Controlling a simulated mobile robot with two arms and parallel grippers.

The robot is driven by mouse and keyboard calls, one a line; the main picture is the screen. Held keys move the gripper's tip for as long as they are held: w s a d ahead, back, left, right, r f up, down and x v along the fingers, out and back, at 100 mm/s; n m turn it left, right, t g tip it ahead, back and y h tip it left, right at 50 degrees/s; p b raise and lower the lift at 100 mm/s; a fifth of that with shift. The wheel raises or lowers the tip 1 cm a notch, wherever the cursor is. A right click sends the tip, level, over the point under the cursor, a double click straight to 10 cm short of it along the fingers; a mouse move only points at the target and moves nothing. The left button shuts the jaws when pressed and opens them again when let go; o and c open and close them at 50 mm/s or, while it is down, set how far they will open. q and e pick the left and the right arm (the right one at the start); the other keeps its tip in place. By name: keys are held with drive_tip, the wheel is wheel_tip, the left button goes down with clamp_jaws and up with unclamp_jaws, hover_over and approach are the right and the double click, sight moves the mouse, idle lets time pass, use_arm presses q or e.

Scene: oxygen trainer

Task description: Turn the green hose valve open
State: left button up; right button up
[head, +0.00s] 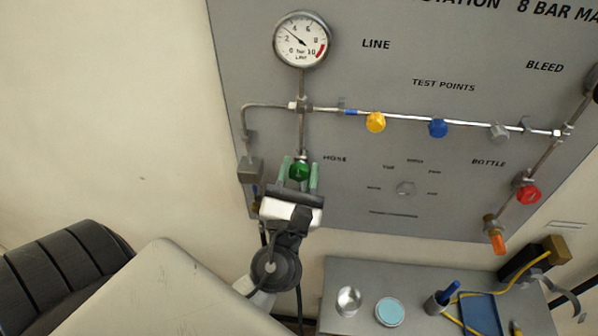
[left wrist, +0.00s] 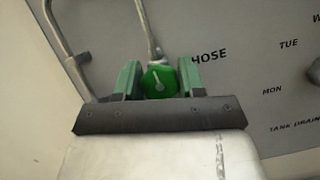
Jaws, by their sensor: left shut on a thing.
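The green hose valve (head: 299,171) is a round green knob on the grey panel, below the gauge and beside the word HOSE. My left gripper (head: 298,176) reaches up to it, with one green finger on each side of the knob, shut on it. In the left wrist view the green hose valve (left wrist: 158,81) sits between the two fingers of my left gripper (left wrist: 159,82), with a pale pointer mark on its face. The lower edge of the knob is hidden by the gripper body. My right gripper does not show.
A gauge (head: 301,39) is at the panel's top left. Yellow (head: 376,122), blue (head: 438,128) and grey (head: 499,132) knobs line the pipe. A red knob (head: 528,194) is at right. Below, a grey shelf (head: 345,270) holds a metal cup, a blue-topped tin and a blue tray.

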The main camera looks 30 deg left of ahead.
use_arm(q)
drive_tip(key=n, duration=0.1)
drive_tip(key=n+y+b, duration=0.1)
drive_tip(key=n, duration=0.1)
drive_tip(key=shift+f+n+g+y+b, duration=0.25)
drive_tip(key=shift+n+g+y+b, duration=0.05)
drive_tip(key=shift+n+y+b, duration=0.1)
drive_tip(key=shift+r+n+g+y, duration=0.2)
drive_tip(key=shift+n+g+y, duration=0.1)
drive_tip(key=shift+n, duration=0.5)
drive_tip(key=o, duration=0.9)
drive_tip(key=shift+w+a, duration=0.1)
drive_tip(key=shift+o, duration=0.2)
